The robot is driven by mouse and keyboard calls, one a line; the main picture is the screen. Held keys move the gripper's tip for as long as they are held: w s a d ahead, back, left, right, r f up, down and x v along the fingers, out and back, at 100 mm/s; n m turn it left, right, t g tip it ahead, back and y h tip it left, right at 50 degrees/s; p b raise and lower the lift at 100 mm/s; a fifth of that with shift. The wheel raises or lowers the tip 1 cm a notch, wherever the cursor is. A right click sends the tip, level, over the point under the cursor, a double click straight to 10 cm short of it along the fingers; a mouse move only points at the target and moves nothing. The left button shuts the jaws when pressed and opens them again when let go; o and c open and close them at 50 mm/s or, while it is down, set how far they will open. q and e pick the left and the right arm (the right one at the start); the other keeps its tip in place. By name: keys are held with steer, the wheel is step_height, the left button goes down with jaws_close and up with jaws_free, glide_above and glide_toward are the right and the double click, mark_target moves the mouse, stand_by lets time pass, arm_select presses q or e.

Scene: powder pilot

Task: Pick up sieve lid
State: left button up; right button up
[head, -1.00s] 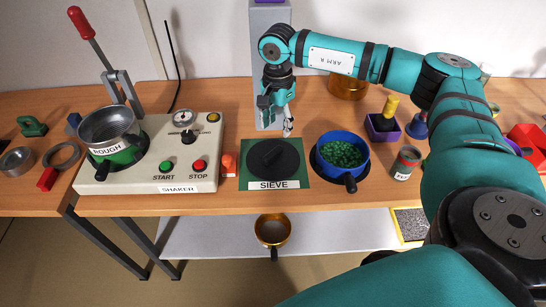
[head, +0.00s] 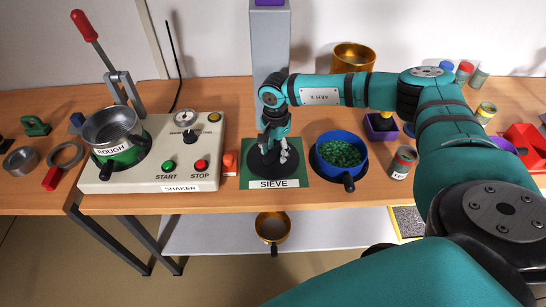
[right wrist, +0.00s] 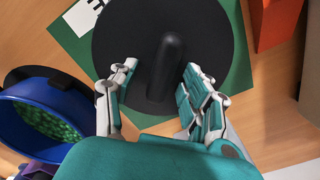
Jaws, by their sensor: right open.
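The sieve lid (head: 270,173) is a flat black disc lying on the green mat marked SIEVE (head: 302,178). In the right wrist view the lid (right wrist: 118,38) has a raised black bar handle (right wrist: 168,62) across its middle. My right gripper (head: 275,153) is over the lid, pointing down. In the right wrist view its fingers (right wrist: 160,70) are apart, one on each side of the handle, with gaps between them and it. The arm hides part of the lid in the head view. My left gripper is not in view.
A blue sieve with green granules (head: 341,166) stands close right of the mat. A grey column (head: 270,60) stands behind. A tin (head: 402,163) is farther right.

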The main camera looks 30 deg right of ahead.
mark_target(275, 149)
steer(key=shift+c, duration=0.3)
jaws_close()
steer(key=shift+r, duration=0.1)
steer(key=shift+r, duration=0.2)
step_height(275, 149, up, 3)
steer(key=shift+r+b, duration=0.1)
steer(key=shift+b, duration=0.5)
steer(key=s+a+b, duration=0.1)
steer(key=s+a, duration=0.3)
steer(key=s, duration=0.2)
steer(key=s+a+r+b, duration=0.1)
steer(key=s+a, duration=0.4)
steer(key=s, duration=0.2)
steer(key=shift+s+r+b, duration=0.15)
steer(key=shift+s+b, duration=0.05)
steer(key=shift+b, duration=0.2)
